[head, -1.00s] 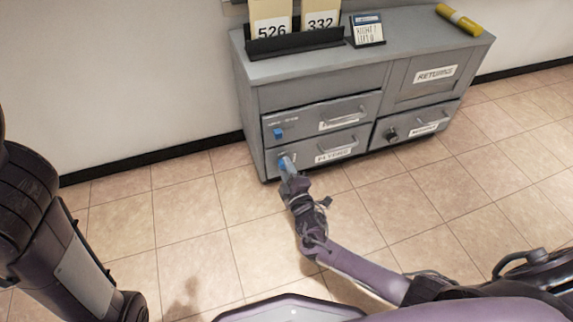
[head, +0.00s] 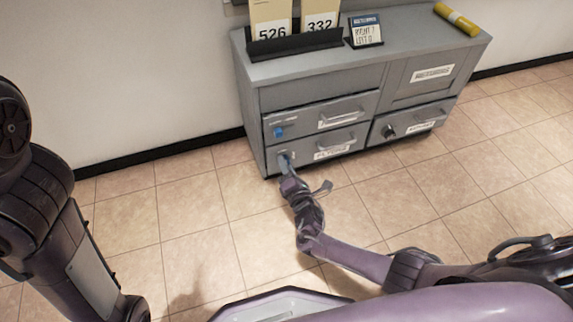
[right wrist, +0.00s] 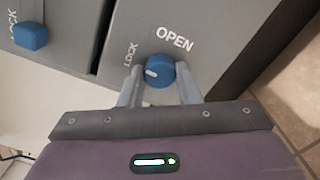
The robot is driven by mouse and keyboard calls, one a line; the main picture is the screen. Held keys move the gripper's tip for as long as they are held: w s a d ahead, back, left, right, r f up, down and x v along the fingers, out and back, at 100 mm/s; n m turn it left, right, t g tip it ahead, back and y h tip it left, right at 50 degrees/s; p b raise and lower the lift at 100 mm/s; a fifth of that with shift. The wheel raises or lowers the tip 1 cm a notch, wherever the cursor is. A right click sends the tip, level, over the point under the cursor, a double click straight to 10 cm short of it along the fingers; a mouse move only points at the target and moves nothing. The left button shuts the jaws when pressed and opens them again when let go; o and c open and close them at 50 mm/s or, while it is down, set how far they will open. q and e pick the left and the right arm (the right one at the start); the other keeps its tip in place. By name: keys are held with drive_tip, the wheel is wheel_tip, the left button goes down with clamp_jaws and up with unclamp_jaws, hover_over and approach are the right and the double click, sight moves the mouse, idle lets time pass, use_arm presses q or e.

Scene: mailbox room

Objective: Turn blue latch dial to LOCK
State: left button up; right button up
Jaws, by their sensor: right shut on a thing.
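The blue latch dial (right wrist: 160,72) is round with a white mark, on the lower left drawer front in the right wrist view. The mark points left, toward the LOCK lettering side. "LOCK" is printed to its upper left and "OPEN" to its upper right. My right gripper (right wrist: 158,88) is shut on the dial, one finger on each side. In the head view my right gripper (head: 286,163) is at the cabinet (head: 300,68) and mostly hides the dial. Only links of my left arm show; its gripper is not in view.
Another blue knob (head: 278,132) is on the drawer above; it also shows in the right wrist view (right wrist: 30,36). A black knob (head: 389,131) is on the lower right drawer. Drawer handles stick out nearby. The tiled floor is clear.

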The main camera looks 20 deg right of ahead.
drive_tip(key=shift+n, duration=0.5)
drive_tip(key=o, duration=1)
drive_tip(key=shift+s, duration=0.1)
